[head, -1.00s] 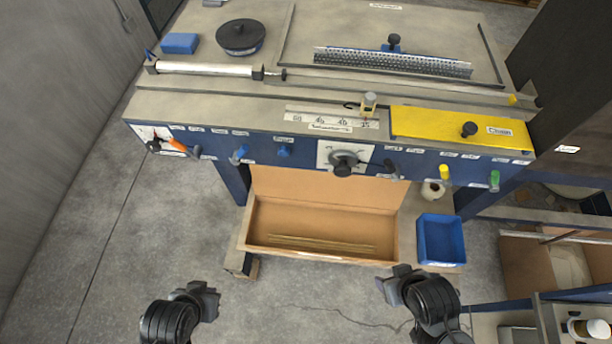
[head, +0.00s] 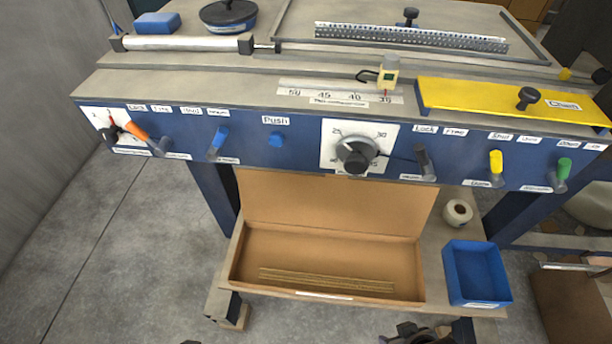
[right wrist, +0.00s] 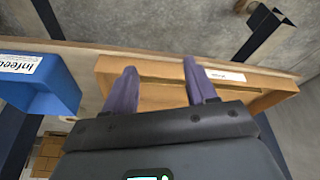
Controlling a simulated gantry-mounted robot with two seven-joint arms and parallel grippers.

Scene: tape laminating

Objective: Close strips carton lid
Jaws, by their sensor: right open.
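The strips carton (head: 325,312) is an open brown cardboard box on a low shelf under the bench. Its lid (head: 330,203) stands up along the back edge, and several thin tan strips (head: 325,280) lie inside. My right gripper shows only in part at the bottom edge of the head view, in front of the carton. In the right wrist view, the right gripper (right wrist: 160,85) is open and empty, its two fingers pointing at the carton (right wrist: 270,98) near its white label (right wrist: 225,75). My left gripper is out of view, apart from perhaps a dark sliver at the bottom edge.
A blue bin (head: 476,275) stands right of the carton, with a white tape roll (head: 457,212) behind it. The blue bench panel (head: 290,150), with a dial (head: 357,155) and several levers, overhangs above the lid. Floor is clear at left.

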